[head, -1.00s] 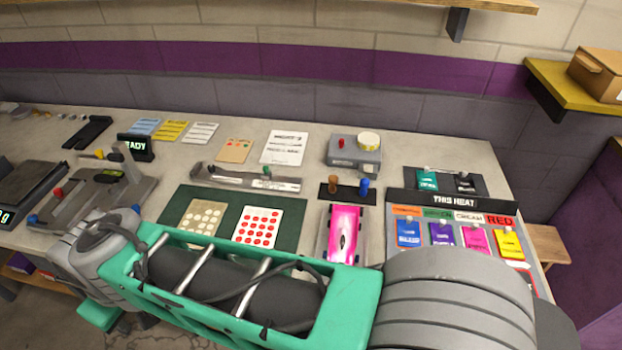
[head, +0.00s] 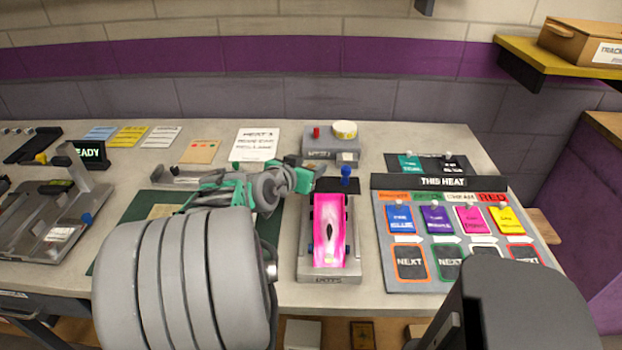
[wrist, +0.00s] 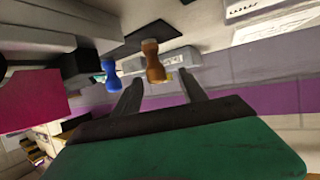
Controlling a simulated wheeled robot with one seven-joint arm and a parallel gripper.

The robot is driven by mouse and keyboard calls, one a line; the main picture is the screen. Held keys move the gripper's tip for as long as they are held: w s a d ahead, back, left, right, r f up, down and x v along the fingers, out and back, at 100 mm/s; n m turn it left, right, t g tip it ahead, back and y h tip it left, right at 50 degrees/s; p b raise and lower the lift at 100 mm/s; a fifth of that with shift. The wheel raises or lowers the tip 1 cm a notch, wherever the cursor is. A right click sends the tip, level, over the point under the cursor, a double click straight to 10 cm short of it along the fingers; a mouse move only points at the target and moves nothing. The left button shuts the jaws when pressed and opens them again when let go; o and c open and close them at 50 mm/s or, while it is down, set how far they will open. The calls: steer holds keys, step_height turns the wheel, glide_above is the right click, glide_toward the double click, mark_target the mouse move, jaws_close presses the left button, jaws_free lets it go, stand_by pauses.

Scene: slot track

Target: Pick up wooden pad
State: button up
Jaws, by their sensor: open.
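The wooden pad, a brown turned peg (wrist: 153,62), shows in the wrist view, between and just beyond the tips of my open gripper (wrist: 160,78). I cannot tell whether it touches a finger. In the head view my gripper (head: 313,174) reaches the left end of the small black stand (head: 337,186) and hides the wooden peg. A blue peg (head: 347,175) stands at the right of the stand; it also shows in the wrist view (wrist: 110,74), left of the wooden one.
A pink car (head: 329,230) sits on a grey base just in front of the stand. A grey box (head: 331,147) with a red knob and yellow-white roll stands behind. The THIS HEAT board (head: 437,182) lies to the right.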

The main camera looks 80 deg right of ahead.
mark_target(314, 165)
steer(key=x, duration=0.4)
steer(key=shift+s+f, duration=0.1)
steer(key=shift+s, duration=0.1)
steer(key=shift+c, duration=0.4)
jaws_close()
